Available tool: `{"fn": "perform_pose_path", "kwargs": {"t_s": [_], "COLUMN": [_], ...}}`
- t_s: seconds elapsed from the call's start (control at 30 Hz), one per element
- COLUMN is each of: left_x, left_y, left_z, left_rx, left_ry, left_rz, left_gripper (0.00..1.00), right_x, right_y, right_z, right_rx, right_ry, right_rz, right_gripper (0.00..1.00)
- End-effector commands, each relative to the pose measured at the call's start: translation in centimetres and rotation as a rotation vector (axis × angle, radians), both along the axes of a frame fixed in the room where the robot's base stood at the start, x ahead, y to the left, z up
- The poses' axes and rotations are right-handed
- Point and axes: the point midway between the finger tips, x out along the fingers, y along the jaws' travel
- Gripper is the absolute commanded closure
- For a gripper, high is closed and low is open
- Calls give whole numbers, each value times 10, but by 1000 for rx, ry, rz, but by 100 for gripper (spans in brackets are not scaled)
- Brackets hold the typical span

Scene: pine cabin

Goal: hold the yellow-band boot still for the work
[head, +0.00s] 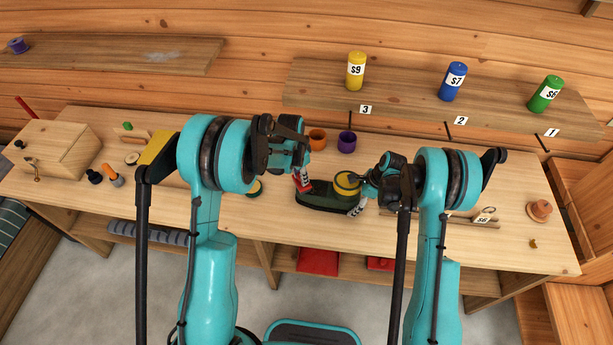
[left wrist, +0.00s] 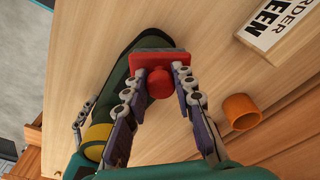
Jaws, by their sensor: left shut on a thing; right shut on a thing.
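The yellow-band boot is dark green and lies along the middle of the bench (head: 322,202); its yellow band (head: 347,184) faces up at the right end. The boot also shows in the left wrist view (left wrist: 118,75). My right gripper (head: 359,200) is shut on the boot near the yellow band. My left gripper (head: 302,178) is shut on a red block with a round knob (left wrist: 160,82), held at the boot's left end. In the left wrist view the block overlaps the boot's edge; I cannot tell whether they touch.
An orange cup (head: 317,139) and a purple cup (head: 347,142) stand behind the boot. A printed card (left wrist: 280,25) lies nearby. A wooden box (head: 62,148) is at the bench's left. Yellow, blue and green canisters stand on the shelf (head: 400,100).

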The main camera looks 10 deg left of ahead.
Motion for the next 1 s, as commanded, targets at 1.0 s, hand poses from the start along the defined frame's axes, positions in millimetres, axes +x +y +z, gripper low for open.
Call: {"fn": "perform_pose_path", "kwargs": {"t_s": [1.0], "left_x": [0], "left_y": [-1], "left_z": [82], "left_rx": [1], "left_ry": [-1], "left_rz": [-1], "left_gripper": [100], "right_x": [0], "right_y": [0], "right_z": [0], "right_rx": [0], "right_ry": [-1], "right_rz": [0], "right_gripper": [67]}}
